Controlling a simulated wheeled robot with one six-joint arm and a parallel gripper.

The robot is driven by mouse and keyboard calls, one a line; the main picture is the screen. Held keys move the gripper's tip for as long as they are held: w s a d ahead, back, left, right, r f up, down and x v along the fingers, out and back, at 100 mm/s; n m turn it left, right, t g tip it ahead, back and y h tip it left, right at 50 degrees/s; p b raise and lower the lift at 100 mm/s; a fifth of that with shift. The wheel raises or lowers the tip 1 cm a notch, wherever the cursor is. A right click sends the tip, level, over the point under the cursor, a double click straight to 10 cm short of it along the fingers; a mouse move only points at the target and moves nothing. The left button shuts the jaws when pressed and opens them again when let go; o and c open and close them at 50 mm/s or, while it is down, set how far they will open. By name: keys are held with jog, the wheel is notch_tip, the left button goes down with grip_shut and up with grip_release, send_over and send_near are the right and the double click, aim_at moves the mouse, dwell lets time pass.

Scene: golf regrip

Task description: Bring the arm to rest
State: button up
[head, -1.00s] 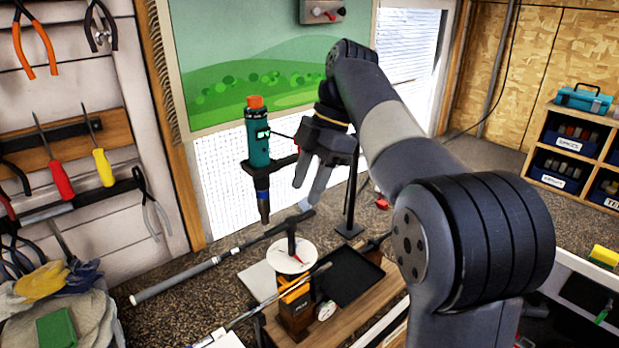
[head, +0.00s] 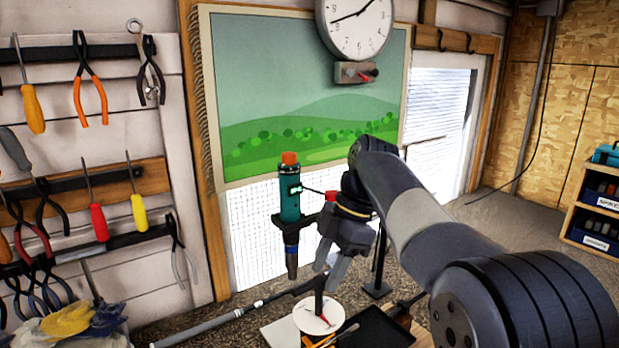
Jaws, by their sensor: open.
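My gripper (head: 329,270) hangs fingers down in the head view and is open. No object shows between its fingers. It is just right of the nozzle of an upright teal tool with an orange cap (head: 289,202), with a small gap in the picture. My arm reaches in from the lower right, bent at the elbow.
A golf club with a grey grip (head: 205,328) lies on the bench at lower left. A black tray (head: 378,330) is at the bottom edge. Pliers and screwdrivers hang on the left wall. A clock (head: 354,22) is above. Shelves with bins (head: 600,215) stand at right.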

aim_at(324, 280)
jog(key=x, duration=0.5)
jog(key=shift+r, duration=0.1)
jog(key=v, duration=1)
jog(key=shift+d+r, duration=0.15)
jog(key=shift+r, duration=0.2)
jog(key=x, duration=1.1)
jog(key=shift+w+m, duration=0.1)
jog(key=shift+m, duration=0.4)
jog(key=m+t, duration=0.1)
jog(key=m, duration=0.2)
jog(key=m+t+b, duration=0.1)
jog(key=m, duration=0.1)
jog(key=shift+m+t, duration=0.3)
jog(key=shift+m, duration=0.1)
